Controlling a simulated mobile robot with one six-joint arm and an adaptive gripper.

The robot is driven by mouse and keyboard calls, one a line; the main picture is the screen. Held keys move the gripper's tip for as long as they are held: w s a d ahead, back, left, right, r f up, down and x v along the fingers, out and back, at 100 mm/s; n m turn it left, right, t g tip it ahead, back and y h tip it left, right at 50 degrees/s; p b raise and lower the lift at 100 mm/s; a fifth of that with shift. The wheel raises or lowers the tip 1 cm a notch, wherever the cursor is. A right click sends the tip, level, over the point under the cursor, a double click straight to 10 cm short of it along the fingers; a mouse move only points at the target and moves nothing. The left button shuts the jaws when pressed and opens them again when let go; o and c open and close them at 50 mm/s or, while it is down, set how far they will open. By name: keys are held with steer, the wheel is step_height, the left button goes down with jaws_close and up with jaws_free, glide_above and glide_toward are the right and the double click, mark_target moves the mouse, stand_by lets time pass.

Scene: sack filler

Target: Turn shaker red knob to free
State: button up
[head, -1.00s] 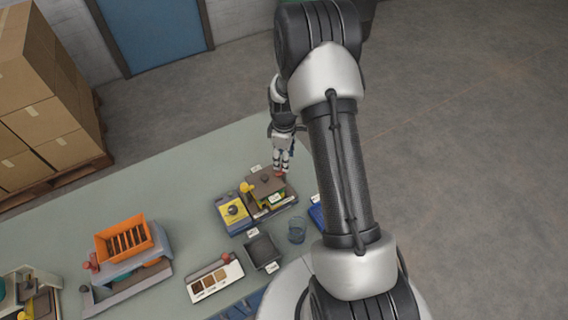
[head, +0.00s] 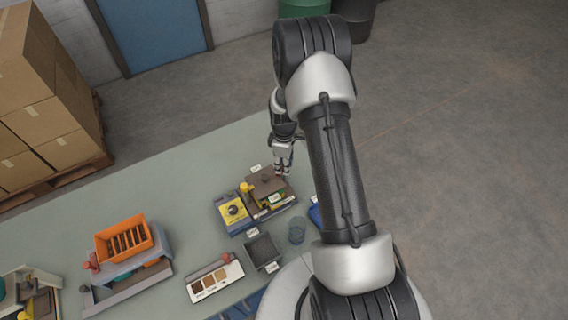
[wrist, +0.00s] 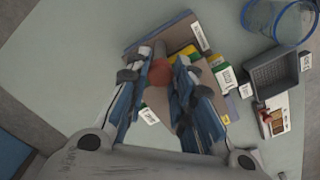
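A round red knob (wrist: 160,72) shows between my two fingertips in the wrist view, on a brown-topped unit (wrist: 180,38) with yellow and green parts. My gripper (wrist: 166,62) reaches over this unit, its fingers apart on either side of the knob. I cannot tell whether they touch it. In the head view my gripper (head: 283,168) is low at the back edge of the same brown-topped unit (head: 266,183), and the knob is hard to make out there. Another red knob (head: 91,262) is on the left side of the machine with the orange basket (head: 124,240).
A yellow box with a dark dial (head: 233,209) stands beside the brown-topped unit. A dark tray (head: 263,251), a clear cup (head: 296,230) and a white sample panel (head: 216,281) are in front. The table (head: 190,170) is clear behind and left.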

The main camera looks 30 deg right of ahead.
jaws_close()
steer(key=shift+m, duration=0.3)
steer(key=m+b, duration=0.2)
steer(key=shift+f+m, duration=0.15)
steer(key=shift+m, duration=0.25)
steer(key=m+b, duration=0.3)
steer(key=m, duration=0.2)
steer(key=m+b, duration=0.1)
steer(key=m, duration=0.4)
steer(key=shift+m+b, duration=0.8)
steer(key=shift+m, duration=1.4)
